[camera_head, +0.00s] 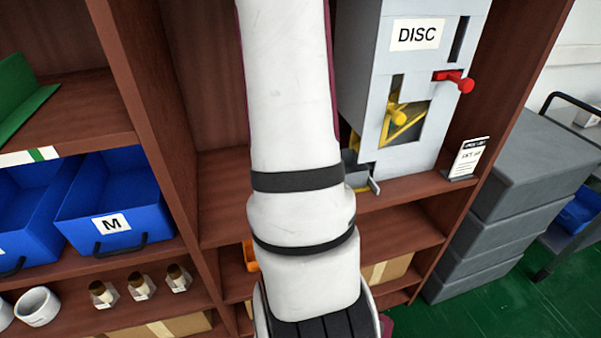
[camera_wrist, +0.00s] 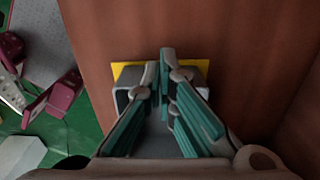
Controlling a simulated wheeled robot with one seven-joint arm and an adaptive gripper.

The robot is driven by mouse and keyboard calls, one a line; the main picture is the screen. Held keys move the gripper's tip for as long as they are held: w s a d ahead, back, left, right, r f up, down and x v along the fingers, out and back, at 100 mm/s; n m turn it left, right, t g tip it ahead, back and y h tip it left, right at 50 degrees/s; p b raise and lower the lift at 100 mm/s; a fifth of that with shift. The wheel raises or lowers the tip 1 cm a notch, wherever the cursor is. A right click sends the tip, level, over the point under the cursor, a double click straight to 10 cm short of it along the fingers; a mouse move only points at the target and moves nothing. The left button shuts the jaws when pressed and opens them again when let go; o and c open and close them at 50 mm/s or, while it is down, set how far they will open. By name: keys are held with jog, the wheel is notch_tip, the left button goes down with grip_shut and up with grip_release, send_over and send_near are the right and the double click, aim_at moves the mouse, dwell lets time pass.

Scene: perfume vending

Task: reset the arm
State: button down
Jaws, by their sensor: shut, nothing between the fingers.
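My arm (camera_head: 300,150) hangs down through the middle of the head view, in front of the brown shelf unit. The gripper end is not visible there. In the wrist view my gripper (camera_wrist: 161,68) is shut, its teal-padded fingers together with nothing held between them. Behind the fingers are a yellow edge (camera_wrist: 123,71) and a grey part, partly hidden, against a brown wooden surface (camera_wrist: 225,30). I cannot tell whether the fingers touch them.
A grey dispenser (camera_head: 365,95) marked DISC, with red and yellow knobs, stands right of my arm. A small sign (camera_head: 467,158) stands beside it. Blue bins (camera_head: 112,200) and small bottles (camera_head: 140,286) are at left. Grey stacked boxes (camera_head: 525,165) are at right. Green floor (camera_head: 520,310) shows bottom right.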

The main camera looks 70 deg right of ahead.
notch_tip(320, 180, up, 6)
dwell(0.4)
jog(key=w+a+r+n+t+p, duration=0.1)
jog(key=w+a+r+n, duration=0.1)
jog(key=a+r+n, duration=0.35)
jog(key=w+a+r+n, duration=0.2)
jog(key=w+a+n, duration=0.1)
jog(key=a, duration=0.5)
jog(key=w+a+r+n+t+p, duration=0.1)
jog(key=w+a+r+n, duration=0.1)
jog(key=a+r+n, duration=0.4)
jog(key=s+a+n+t+p, duration=0.1)
jog(key=s+a+n, duration=0.3)
jog(key=a+n, duration=0.3)
jog(key=s+a+r+n+t, duration=0.1)
jog(key=s+a+n, duration=0.3)
jog(key=a+n, duration=0.3)
jog(key=a, duration=0.5)
jog(key=shift+s+a+r+p, duration=0.15)
jog(key=shift+s+r+p, duration=0.15)
jog(key=shift+s+p, duration=0.05)
